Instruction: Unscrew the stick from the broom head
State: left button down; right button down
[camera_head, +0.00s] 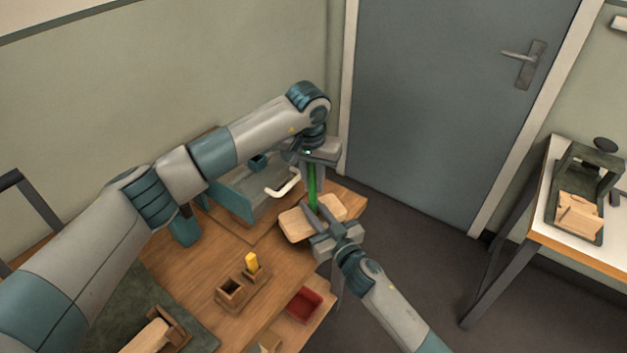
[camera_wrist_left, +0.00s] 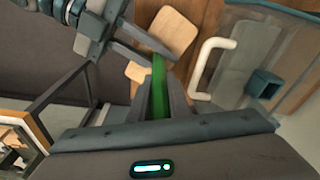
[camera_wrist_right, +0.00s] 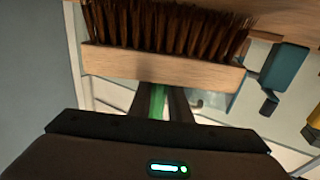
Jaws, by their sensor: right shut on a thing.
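The green stick (camera_head: 313,188) stands upright on the broom head. The broom head is a light wooden block (camera_head: 296,226); its dark brown bristles (camera_wrist_right: 165,25) show in the right wrist view, where the wood (camera_wrist_right: 160,67) spans just beyond my fingers. My left gripper (camera_head: 314,176) points down from above with its fingers on both sides of the stick (camera_wrist_left: 158,90), open around it. My right gripper (camera_head: 322,222) comes in from the front and is shut on the stick (camera_wrist_right: 157,100) low down, close to the block. The fingers partly hide the joint between stick and block.
A teal-sided, clear bin with a white handle (camera_head: 284,184) stands just behind the broom. A wooden holder (camera_head: 231,293) with a yellow piece (camera_head: 252,263) and a red tray (camera_head: 304,305) lie nearer. A side table (camera_head: 545,228) stands at the right.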

aim_at(312, 167)
pick_arm(q)
jog(key=n, duration=0.4)
jog(key=shift+a+y, duration=0.15)
jog(key=shift+y, duration=0.15)
dwell(1.0)
jog(key=c, duration=1.6)
grip_release()
jog(key=shift+c, duration=0.2)
jog(key=shift+r, duration=2.3)
jog(key=shift+o, duration=0.3)
